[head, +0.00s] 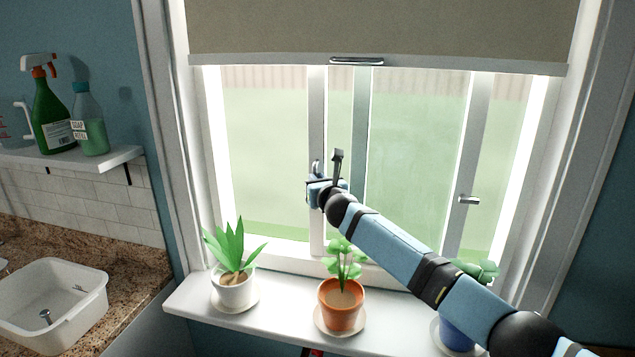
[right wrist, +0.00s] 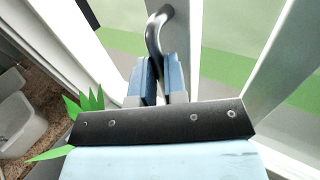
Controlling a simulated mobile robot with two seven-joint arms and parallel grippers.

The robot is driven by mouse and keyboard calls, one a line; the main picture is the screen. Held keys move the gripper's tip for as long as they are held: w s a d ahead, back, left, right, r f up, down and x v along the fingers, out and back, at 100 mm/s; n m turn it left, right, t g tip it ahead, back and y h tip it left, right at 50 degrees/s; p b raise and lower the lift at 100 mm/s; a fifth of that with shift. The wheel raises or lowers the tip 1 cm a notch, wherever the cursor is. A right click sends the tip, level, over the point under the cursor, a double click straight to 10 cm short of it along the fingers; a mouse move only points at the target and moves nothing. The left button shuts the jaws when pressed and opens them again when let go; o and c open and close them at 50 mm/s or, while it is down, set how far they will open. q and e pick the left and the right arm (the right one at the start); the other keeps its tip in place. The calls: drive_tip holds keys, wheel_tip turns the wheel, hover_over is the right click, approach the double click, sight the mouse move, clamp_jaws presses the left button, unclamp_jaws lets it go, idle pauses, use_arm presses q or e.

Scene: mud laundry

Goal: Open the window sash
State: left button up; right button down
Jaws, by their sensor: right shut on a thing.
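The window sash (head: 317,110) on the left has a pale upright frame and a light pane. Its metal handle (head: 316,168) sits partway up that frame. My right gripper (head: 318,188) is at the handle, its arm reaching in from the lower right. In the right wrist view, the blue fingers (right wrist: 162,82) are shut on the lower end of the curved handle (right wrist: 155,32). The pictures do not clearly show how far this sash stands open. A second handle (head: 468,199) is on the right upright. My left gripper is not in view.
A roller blind (head: 380,30) covers the window's top. On the sill (head: 285,318) stand a white pot (head: 234,292), a terracotta pot (head: 341,308) below my gripper, and a blue pot (head: 457,335) partly behind my arm. A shelf with bottles is at left.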

drive_tip(key=c, duration=1.2)
unclamp_jaws()
drive_tip(key=shift+o, duration=0.2)
drive_tip(key=b+v, duration=0.1)
drive_tip(key=v, duration=1.2)
drive_tip(key=shift+s+d, duration=0.25)
drive_tip(key=shift+s, duration=0.1)
